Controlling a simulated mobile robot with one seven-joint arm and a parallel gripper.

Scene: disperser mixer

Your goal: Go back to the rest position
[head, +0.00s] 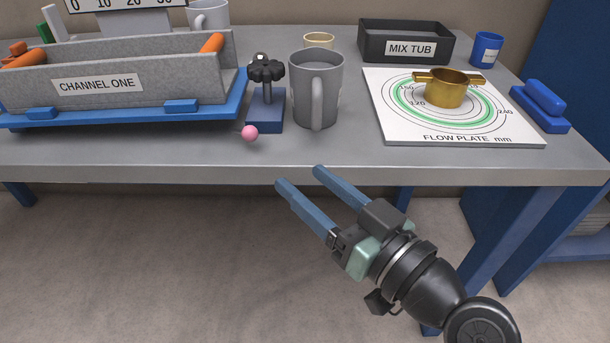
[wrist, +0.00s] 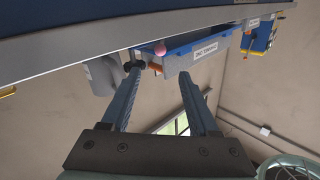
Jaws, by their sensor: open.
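My gripper (head: 299,176) is open and empty in the head view. It hangs in front of the grey bench top's (head: 220,158) front edge, apart from everything on it. In the wrist view its two blue fingers (wrist: 162,83) are spread with nothing between them. The bench edge (wrist: 90,34) crosses the top of that view. Beyond the fingers there are the grey mug (wrist: 102,73) and the blue channel tray (wrist: 192,49).
On the bench are a grey channel (head: 130,80), a dark knob stand (head: 265,110), a grey mug (head: 316,95), a flow plate (head: 395,127) with a brass cup (head: 443,92), and a mix tub (head: 405,45). The floor (head: 130,270) in front is clear. A blue bench leg (head: 490,240) stands right.

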